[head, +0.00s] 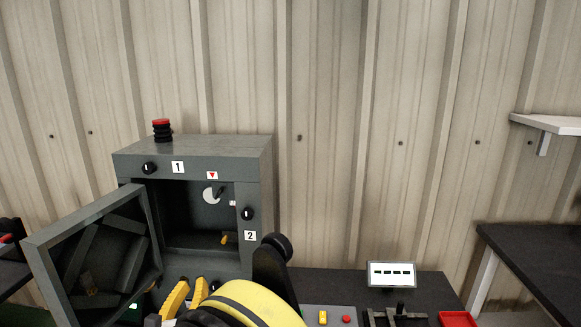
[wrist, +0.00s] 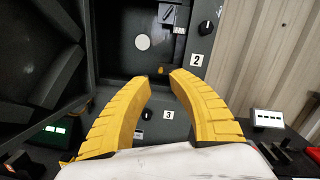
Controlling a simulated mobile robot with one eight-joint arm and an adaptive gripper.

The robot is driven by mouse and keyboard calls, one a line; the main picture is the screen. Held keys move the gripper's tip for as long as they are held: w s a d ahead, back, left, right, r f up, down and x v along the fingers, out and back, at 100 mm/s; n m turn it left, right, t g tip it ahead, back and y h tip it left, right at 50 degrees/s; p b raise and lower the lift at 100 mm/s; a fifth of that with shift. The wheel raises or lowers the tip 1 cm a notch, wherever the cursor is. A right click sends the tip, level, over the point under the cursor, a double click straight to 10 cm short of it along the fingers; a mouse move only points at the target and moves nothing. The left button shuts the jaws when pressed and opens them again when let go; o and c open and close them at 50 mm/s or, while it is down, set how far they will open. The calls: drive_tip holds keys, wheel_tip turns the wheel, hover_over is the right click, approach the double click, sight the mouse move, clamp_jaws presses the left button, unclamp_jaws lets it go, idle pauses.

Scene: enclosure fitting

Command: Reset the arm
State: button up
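My gripper (wrist: 160,78) has two yellow curved fingers. In the wrist view they stand apart with nothing between them, in front of the grey enclosure. In the head view my gripper (head: 187,296) is low in the picture, below the enclosure's opening, partly hidden by my yellow and black arm. The grey enclosure (head: 262,190) has its door (head: 40,265) swung open to the left. Inside are a pale round disc (head: 210,196) with a dark lever and a small yellow part (head: 225,239). The disc also shows in the wrist view (wrist: 142,42).
A red-topped stack (head: 161,130) stands on the enclosure. Knobs sit by labels 1 and 2; label 3 (wrist: 168,115) is below. To the right are a white display (head: 392,274), a red tray (head: 457,319), a wall shelf (head: 548,123) and another dark table (head: 535,250).

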drive_tip(key=w+d+r+n+t+y, duration=0.1)
drive_tip(key=w+d+r+n+y, duration=0.2)
drive_tip(key=r, duration=0.4)
drive_tip(key=w+d+r+n+y, duration=0.1)
drive_tip(key=w+r+n, duration=0.1)
drive_tip(key=r+n, duration=0.45)
drive_tip(key=s+d+r+n+g+y, duration=0.15)
drive_tip(key=d+r+n+y, duration=0.25)
drive_tip(key=d+r+n, duration=0.5)
drive_tip(key=s+d+f+n+g+h, duration=0.2)
drive_tip(key=s+d+f+n+g, duration=0.1)
drive_tip(key=s+d+f, duration=0.3)
drive_tip(key=s+d+f+n+g+h, duration=0.3)
drive_tip(key=s+d+f+n, duration=0.3)
drive_tip(key=s+d, duration=0.4)
drive_tip(key=s+d+f+n+g+h, duration=0.2)
drive_tip(key=s+d+f+n+g, duration=0.3)
drive_tip(key=d, duration=0.8)
drive_tip(key=s+f, duration=0.2)
drive_tip(key=s, duration=0.1)
drive_tip(key=shift+d+f+h, duration=0.15)
drive_tip(key=shift+d+h, duration=0.15)
